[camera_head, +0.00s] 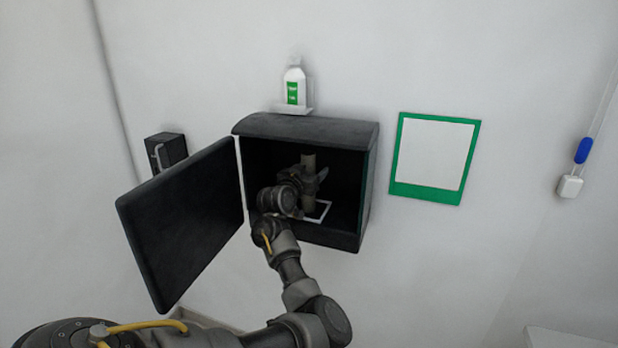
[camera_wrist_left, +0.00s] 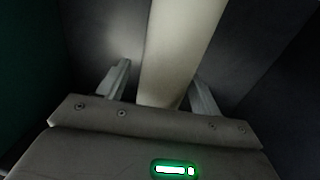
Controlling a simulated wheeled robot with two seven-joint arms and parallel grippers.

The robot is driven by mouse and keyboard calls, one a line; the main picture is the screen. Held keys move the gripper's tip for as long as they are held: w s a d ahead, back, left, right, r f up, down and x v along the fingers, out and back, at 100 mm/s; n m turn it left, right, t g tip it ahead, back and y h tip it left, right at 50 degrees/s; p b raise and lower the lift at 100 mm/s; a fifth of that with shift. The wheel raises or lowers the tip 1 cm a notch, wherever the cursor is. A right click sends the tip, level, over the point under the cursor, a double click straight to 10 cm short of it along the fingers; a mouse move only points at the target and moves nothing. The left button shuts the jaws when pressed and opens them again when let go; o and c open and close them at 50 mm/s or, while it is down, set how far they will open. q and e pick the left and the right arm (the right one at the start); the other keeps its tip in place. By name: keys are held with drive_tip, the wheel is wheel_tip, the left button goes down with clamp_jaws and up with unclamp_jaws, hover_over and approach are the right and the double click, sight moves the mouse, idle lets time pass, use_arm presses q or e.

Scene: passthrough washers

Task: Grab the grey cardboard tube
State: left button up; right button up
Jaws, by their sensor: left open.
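The grey cardboard tube (camera_head: 308,163) stands upright inside the open black wall box, on a white-outlined square on its floor. My left arm reaches into the box, and the left gripper (camera_head: 312,184) is at the tube. In the left wrist view the tube (camera_wrist_left: 178,50) rises between the two fingers of the left gripper (camera_wrist_left: 162,92). The fingers are open, one on each side of the tube, with a visible gap at the left finger. The tube's lower part is partly hidden by the gripper. My right gripper is not in view.
The black box (camera_head: 300,128) has its door (camera_head: 185,222) swung open to the left. The box walls are close around the gripper. A white bottle (camera_head: 294,84) stands on a small shelf above. A green-framed sheet (camera_head: 434,157) hangs at the right.

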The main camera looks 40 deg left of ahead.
use_arm(q)
drive_tip(key=shift+w+a, duration=0.1)
drive_tip(key=shift+w, duration=0.2)
drive_tip(key=shift+c, duration=0.4)
drive_tip(key=c, duration=1)
drive_tip(key=shift+o, duration=0.2)
